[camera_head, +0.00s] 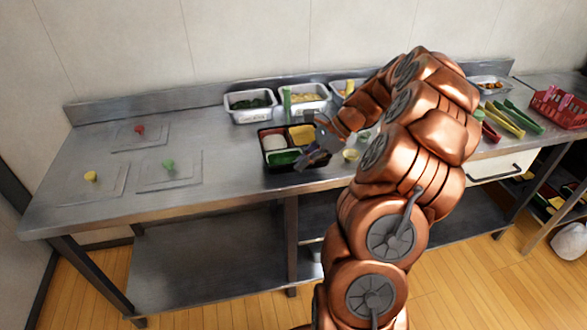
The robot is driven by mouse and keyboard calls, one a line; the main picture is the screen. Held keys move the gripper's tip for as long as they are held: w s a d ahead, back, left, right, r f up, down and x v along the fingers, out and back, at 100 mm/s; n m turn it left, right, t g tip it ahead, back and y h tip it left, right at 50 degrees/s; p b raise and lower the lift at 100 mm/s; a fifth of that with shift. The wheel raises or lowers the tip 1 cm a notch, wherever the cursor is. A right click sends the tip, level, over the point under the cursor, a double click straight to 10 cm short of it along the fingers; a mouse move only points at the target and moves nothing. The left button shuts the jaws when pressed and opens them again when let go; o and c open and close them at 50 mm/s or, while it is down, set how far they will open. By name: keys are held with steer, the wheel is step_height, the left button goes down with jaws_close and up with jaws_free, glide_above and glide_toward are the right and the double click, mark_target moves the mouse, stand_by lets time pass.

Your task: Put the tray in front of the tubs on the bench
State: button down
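The black bento tray (290,168) lies on the steel bench (225,160), in front of the left and middle tubs. Its compartments hold red, white, yellow and green contents. The left white tub (251,118) holds dark green food. The middle white tub (318,106) holds pale yellow food, with a green handle standing at its left side. A third tub (337,83) is partly hidden behind my arm. My gripper (309,158) is at the tray's right side, its fingers close to or over the right rim. Whether they touch or grip the tray is not clear.
Clear lids with yellow (91,176), green (168,165) and red (139,130) knobs lie on the left bench. Small cups (350,155) sit right of my gripper. Green tongs (524,117), other tongs and a red basket (560,108) are at right. A wall backs the bench.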

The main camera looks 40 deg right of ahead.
mark_target(294, 171)
steer(key=shift+w+a+f, duration=0.15)
steer(key=shift+w+a, duration=0.7)
steer(key=shift+f+p, duration=0.45)
steer(key=shift+f, duration=1.25)
steer(key=shift+f, duration=0.2)
steer(key=c, duration=1.3)
jaws_free()
steer(key=shift+r, duration=0.25)
steer(key=b+v, duration=0.1)
steer(key=v, duration=0.9)
steer(key=shift+d+b, duration=0.2)
steer(key=shift+b, duration=0.1)
steer(key=shift+v, duration=0.85)
